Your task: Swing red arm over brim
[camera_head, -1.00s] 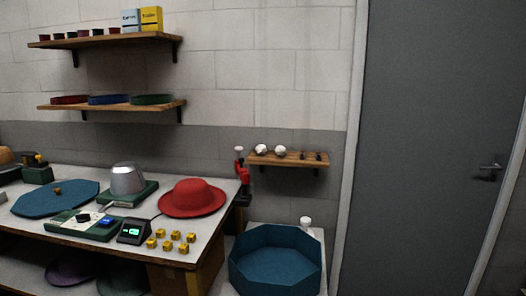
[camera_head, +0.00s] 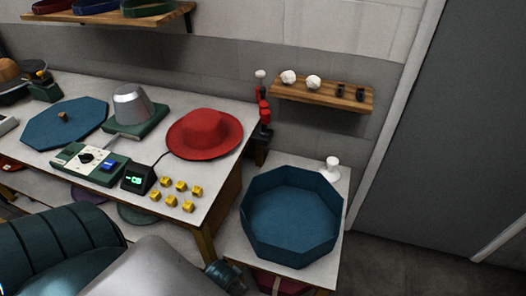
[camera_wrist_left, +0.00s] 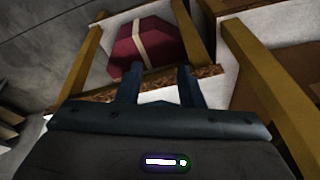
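A red felt hat (camera_head: 205,133) with a wide brim lies on the right part of the white workbench. A red arm or clamp-like device (camera_head: 265,113) with a white-grey knob on top stands upright at the bench's right edge, just right of the hat and apart from its brim. My left gripper (camera_wrist_left: 158,86) shows in the left wrist view with its two fingers apart and nothing between them. It points towards the table legs and a low shelf, well below the hat. My right gripper is out of view.
A blue octagonal tub (camera_head: 292,258) and a white knobbed piece (camera_head: 331,164) stand on the lower right table. Yellow cubes (camera_head: 167,182), a small display (camera_head: 138,179) and a metal hat block (camera_head: 133,104) are on the bench. A dark red box (camera_wrist_left: 148,40) sits low ahead of my gripper.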

